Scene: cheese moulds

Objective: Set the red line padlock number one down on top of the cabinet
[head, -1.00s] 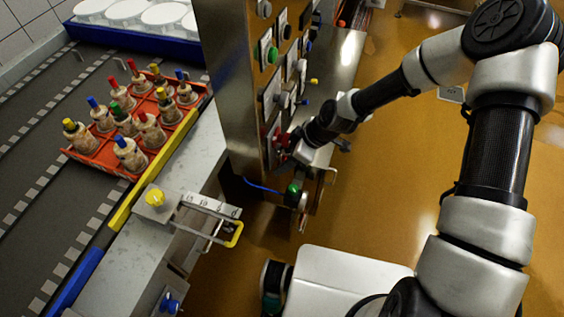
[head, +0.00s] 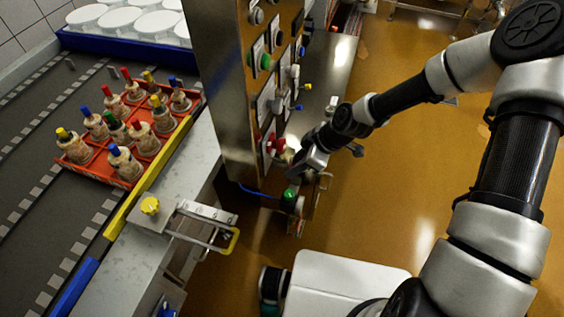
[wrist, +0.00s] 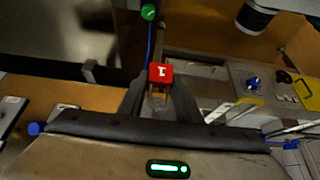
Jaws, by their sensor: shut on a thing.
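The red padlock (wrist: 161,74), marked with a white 1, sits between the fingers of my gripper (wrist: 160,100) in the wrist view. The gripper is shut on it, with the shackle side toward the gripper body. In the head view my gripper (head: 296,160) is low beside the switch face of the tall steel cabinet (head: 212,75). A red part (head: 275,144) shows just left of the gripper there; I cannot tell whether it is the padlock or a switch on the cabinet. The top of the cabinet is out of the head view.
Several knobs and switches stick out of the cabinet face, with a green-topped post (head: 289,194) below the gripper. A red crate (head: 112,174) of bottles stands on the dark conveyor (head: 40,190) at left. A metal bracket (head: 205,225) juts out. Open floor (head: 400,190) lies right.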

